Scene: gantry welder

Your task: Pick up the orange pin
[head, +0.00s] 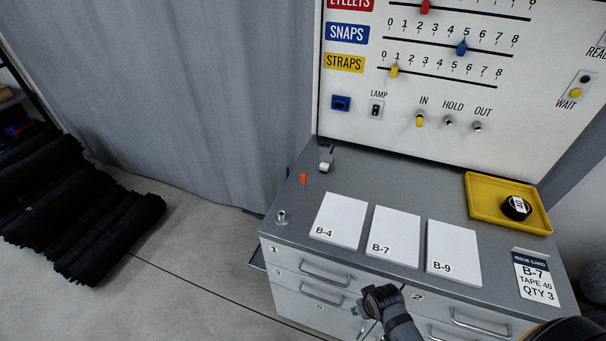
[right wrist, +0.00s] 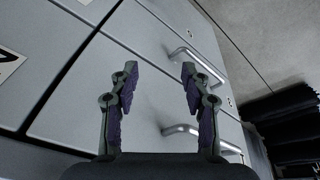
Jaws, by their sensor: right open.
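The orange pin (head: 303,178) is a small upright piece on the grey cabinet top (head: 400,190), near its left back corner. It does not show in the right wrist view. My right gripper (right wrist: 159,70) is open, with nothing between its fingers, and faces the grey drawer fronts. In the head view my right wrist is low in front of the cabinet, below the top and well apart from the pin; its fingers are hard to make out there. My left gripper is not in view.
A white-capped piece (head: 326,166) and a metal fitting (head: 282,217) stand near the pin. White cards B-4 (head: 338,219), B-7 (head: 395,236) and B-9 (head: 453,252) lie in front. A yellow tray (head: 481,205) holds a black roll (head: 516,208). The panel (head: 350,65) rises behind.

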